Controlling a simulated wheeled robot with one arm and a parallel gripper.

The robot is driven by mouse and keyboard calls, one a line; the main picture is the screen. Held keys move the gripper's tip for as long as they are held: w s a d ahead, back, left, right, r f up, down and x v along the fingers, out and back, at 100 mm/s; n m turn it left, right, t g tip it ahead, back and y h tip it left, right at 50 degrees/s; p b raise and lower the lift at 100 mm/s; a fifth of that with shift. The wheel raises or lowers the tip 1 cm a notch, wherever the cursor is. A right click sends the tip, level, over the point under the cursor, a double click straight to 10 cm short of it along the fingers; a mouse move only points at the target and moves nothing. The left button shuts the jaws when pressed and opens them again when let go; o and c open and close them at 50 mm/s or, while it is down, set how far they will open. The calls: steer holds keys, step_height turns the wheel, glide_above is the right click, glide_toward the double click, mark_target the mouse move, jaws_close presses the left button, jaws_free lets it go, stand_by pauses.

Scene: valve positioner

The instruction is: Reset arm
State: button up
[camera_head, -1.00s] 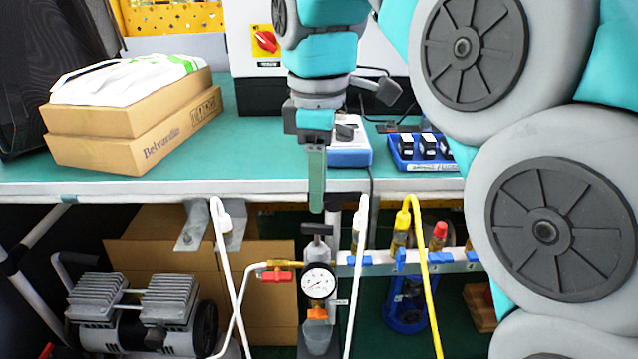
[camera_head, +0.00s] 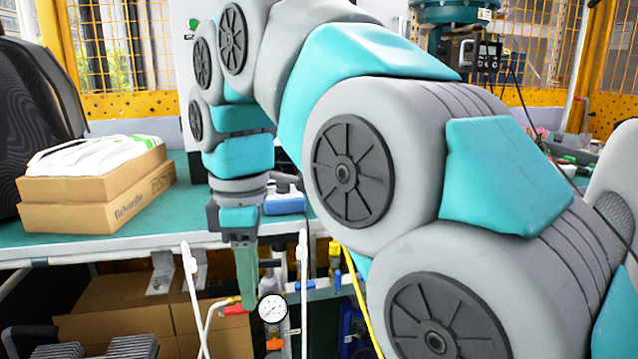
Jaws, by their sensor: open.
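My arm, grey and teal, fills the middle and right of the view. It bends over at the top and hangs down at the left of centre. My gripper (camera_head: 247,300) points straight down in front of the bench's front edge, its green finger seen edge-on. No object shows in it. Its tip is close to the red valve handle (camera_head: 235,310) and just left of the round white gauge (camera_head: 272,308) in the picture; I cannot tell the depth between them.
A valve positioner-like unit (camera_head: 475,52) is at the back right.

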steer(key=s+d+f+m+g, duration=0.1)
steer(key=s+d+f+m, duration=0.2)
steer(key=d+f+m, duration=0.35)
steer(key=s+d+f+m, duration=0.2)
steer(key=d+f+m, duration=0.15)
steer(key=d, duration=0.55)
steer(key=s+d+f+m, duration=0.8)
steer(key=s+f+m, duration=0.1)
steer(key=s+f, duration=0.4)
steer(key=shift+s+d+g, duration=0.35)
steer(key=shift+d+g, duration=0.05)
stand_by(3.1)
